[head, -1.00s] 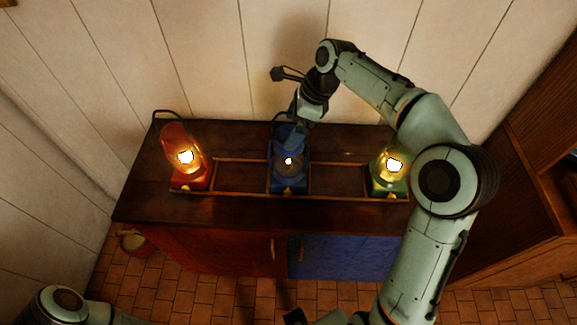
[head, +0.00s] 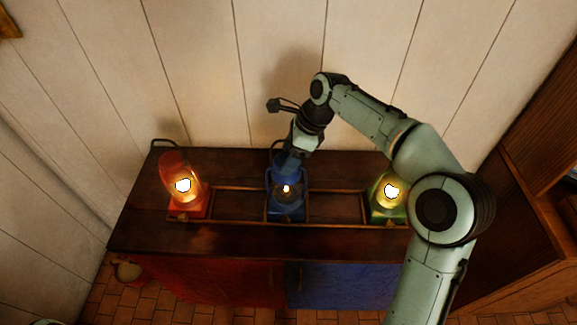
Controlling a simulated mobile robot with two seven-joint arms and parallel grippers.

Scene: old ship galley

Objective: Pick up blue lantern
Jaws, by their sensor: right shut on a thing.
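The blue lantern (head: 287,204) stands lit in the middle of the wooden cabinet top, in the head view. My right gripper (head: 290,160) reaches down over it from behind and above and is shut on its upper part. The gripper's fingertips and the lantern's top overlap, so the exact contact is hidden. The lantern looks upright; I cannot tell whether its base is clear of the top. My left gripper is not in view.
A lit red lantern (head: 186,192) stands to the left and a lit green lantern (head: 386,195) to the right, partly beside my right arm. A low wooden rail (head: 335,224) frames the lantern places. The cabinet (head: 150,232) backs onto a pale plank wall (head: 200,70).

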